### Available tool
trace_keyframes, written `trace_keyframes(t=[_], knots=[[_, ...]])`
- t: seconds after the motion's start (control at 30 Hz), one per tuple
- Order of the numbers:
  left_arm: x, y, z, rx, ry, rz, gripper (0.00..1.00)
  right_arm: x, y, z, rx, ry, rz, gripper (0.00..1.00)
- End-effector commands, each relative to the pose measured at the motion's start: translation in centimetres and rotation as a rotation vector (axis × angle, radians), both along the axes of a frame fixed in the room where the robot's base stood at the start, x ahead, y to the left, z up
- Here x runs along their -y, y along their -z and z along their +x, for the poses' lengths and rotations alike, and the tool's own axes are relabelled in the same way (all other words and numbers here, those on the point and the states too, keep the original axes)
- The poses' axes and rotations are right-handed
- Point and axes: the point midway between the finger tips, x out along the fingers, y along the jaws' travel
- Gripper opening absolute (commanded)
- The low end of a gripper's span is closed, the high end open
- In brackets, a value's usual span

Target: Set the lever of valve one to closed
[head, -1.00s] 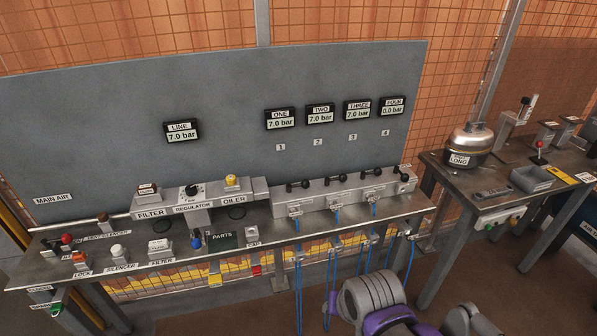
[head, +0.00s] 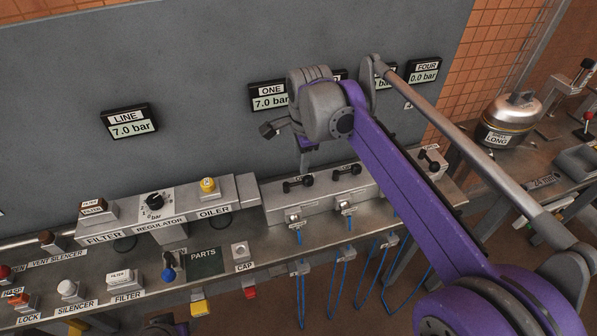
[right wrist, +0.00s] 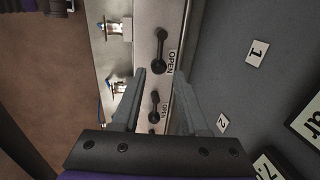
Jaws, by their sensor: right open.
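The black lever of valve one (head: 298,183) lies along the top of the grey valve block (head: 322,196), at its left end. In the right wrist view this lever (right wrist: 160,50) lies beside an OPEN label, near wall number 1. My right gripper (head: 306,157) is above and behind the valve block, just above lever one in the picture. In the right wrist view my right gripper (right wrist: 162,84) is open and empty; lever one is just past its fingertips. The lever of valve two (right wrist: 154,108) shows between the fingers.
Display ONE (head: 269,97) reads 7.0 bar. My right arm hides parts of the block and displays two and three. Blue hoses (head: 331,283) hang from the block's front. The regulator unit (head: 157,212) stands to the left. The grey back panel (head: 200,60) rises behind.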

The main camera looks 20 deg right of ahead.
Motion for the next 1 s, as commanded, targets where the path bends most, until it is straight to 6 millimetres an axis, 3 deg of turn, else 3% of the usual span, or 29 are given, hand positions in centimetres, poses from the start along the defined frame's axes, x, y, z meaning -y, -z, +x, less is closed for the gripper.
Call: trace_keyframes(t=[0.3, 0.5, 0.9, 1.0], knots=[[0.0, 0.7, -0.1, -0.002, 0.000, 0.000, 0.50, 0.0, 6.0, 1.2, 0.001, -0.001, 0.000, 0.43], [0.0, 0.9, -0.1, -0.003, 0.000, 0.000, 0.50, 0.0, 8.4, 1.6, 0.001, -0.002, 0.000, 0.43], [0.0, 0.9, -0.1, -0.003, 0.000, 0.000, 0.50, 0.0, 9.1, 1.8, 0.001, -0.002, 0.000, 0.43], [0.0, 0.9, -0.1, -0.003, 0.000, 0.000, 0.50, 0.0, 9.1, 1.8, 0.001, -0.002, 0.000, 0.26]])
